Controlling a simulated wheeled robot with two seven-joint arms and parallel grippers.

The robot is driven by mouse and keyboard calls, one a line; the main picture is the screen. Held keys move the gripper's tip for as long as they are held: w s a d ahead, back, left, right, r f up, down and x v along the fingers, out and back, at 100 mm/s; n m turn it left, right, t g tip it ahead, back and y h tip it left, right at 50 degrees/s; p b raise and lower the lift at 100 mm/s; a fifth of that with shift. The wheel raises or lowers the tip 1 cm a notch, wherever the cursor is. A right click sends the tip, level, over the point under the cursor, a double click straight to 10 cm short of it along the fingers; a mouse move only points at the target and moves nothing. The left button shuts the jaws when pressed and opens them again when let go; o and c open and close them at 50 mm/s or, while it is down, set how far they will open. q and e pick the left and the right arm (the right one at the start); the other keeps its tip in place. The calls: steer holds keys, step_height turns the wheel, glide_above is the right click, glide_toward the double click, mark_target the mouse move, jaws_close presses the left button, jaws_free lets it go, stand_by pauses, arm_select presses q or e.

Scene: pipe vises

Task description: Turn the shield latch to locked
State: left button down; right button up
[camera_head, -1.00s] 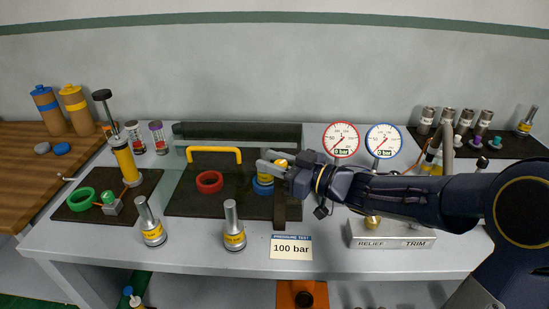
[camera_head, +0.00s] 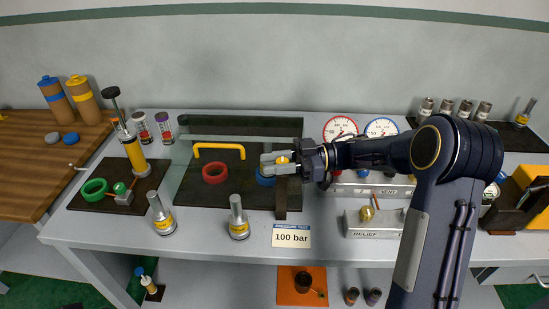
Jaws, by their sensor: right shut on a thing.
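The shield is a clear panel with a yellow handle (camera_head: 219,147) above a dark mat (camera_head: 205,200). At its right edge, a small yellow piece (camera_head: 283,160), which looks like the shield latch, shows at the fingers of my right gripper (camera_head: 275,164). That gripper points left and is shut on it. The fingers cover most of the latch, so I cannot tell its angle. A dark upright bar (camera_head: 280,203) stands just below the fingers. A red ring (camera_head: 214,172) and a partly hidden blue ring (camera_head: 264,178) lie on the mat. My left gripper is out of view.
Two gauges (camera_head: 341,130) (camera_head: 382,129) stand behind my right forearm. A relief and trim block (camera_head: 373,223) lies below it. Two silver fittings (camera_head: 161,214) (camera_head: 238,217) and a 100 bar card (camera_head: 291,235) are at the front. A hand pump (camera_head: 133,152) stands left.

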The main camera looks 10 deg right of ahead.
steer(key=shift+g, duration=0.3)
steer(key=o, duration=1)
steer(key=shift+c, duration=0.2)
steer(key=d+b, duration=0.1)
steer(key=d, duration=0.6)
steer(key=shift+s+d, duration=0.2)
steer(key=shift+d, duration=0.2)
